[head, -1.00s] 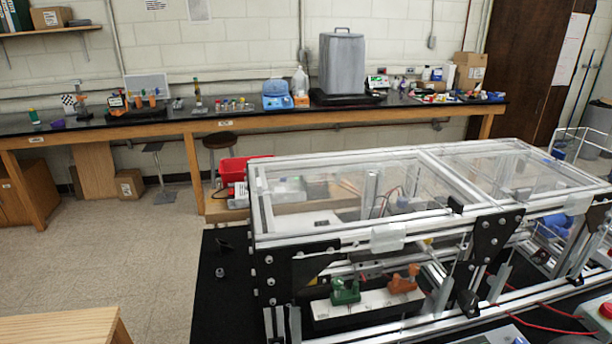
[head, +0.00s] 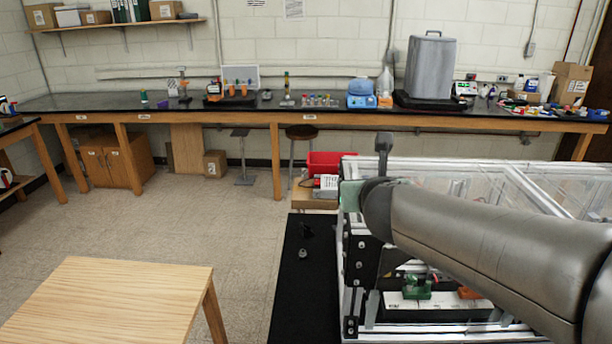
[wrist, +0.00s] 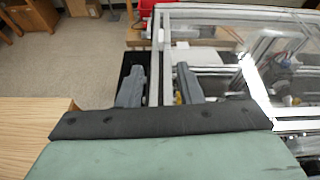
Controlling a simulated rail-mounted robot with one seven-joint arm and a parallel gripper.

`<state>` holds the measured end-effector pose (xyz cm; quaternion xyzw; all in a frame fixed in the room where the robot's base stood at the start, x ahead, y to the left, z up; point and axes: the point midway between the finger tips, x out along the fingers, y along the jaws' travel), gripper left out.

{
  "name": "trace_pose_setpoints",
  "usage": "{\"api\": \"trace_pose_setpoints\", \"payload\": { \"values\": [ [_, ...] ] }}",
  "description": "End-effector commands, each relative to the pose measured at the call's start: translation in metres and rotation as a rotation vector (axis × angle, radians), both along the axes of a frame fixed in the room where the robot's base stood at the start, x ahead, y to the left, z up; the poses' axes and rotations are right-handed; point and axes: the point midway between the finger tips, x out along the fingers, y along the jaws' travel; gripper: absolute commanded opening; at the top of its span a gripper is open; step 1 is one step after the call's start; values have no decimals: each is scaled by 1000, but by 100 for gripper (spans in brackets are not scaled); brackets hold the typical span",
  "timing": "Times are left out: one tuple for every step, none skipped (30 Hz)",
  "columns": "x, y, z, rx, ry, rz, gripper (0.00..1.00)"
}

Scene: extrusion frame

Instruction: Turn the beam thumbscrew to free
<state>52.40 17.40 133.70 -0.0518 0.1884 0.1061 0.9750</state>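I cannot make out the beam thumbscrew for certain in either view. The aluminium extrusion frame (head: 480,160) with clear panels stands at the right in the head view; its rails also show in the wrist view (wrist: 225,12). My gripper (wrist: 160,78) is open in the wrist view, its two grey fingers apart, with a frame rail showing between and beyond them. I see nothing held. In the head view my arm crosses in front of the frame and hides much of it. A green clamp-like part (head: 418,288) and an orange part (head: 468,293) show low inside the frame.
A wooden table (head: 110,300) stands at the front left, close to the gripper in the wrist view. A black mat (head: 305,260) lies beside the frame. A long bench (head: 230,116) with lab items runs along the back wall. Open floor lies between.

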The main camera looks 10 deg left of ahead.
Motion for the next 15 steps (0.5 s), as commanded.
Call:
{"api": "trace_pose_setpoints", "payload": {
  "values": [
    [2, -1, 0, 35, 10, -33, 33],
    [4, -1, 0, 48, 13, -47, 33],
    [6, -2, -1, 60, 17, -57, 33],
    [8, -2, -2, 62, 17, -60, 33],
    [11, -1, -3, 62, 17, -60, 33],
    [15, 0, -5, 61, 18, -60, 33],
    [19, 1, -7, 59, 17, -59, 33],
    [23, 2, -9, 57, 18, -58, 33],
    [30, 3, -12, 55, 17, -57, 33],
    [36, 4, -15, 55, 19, -57, 33],
    [42, 5, -18, 56, 18, -58, 33],
    [50, 6, -21, 54, 16, -57, 33],
    [56, 7, -25, 53, 18, -56, 33],
    [62, 8, -28, 55, 17, -56, 33],
    [70, 9, -32, 55, 16, -57, 33]
  ]
}}
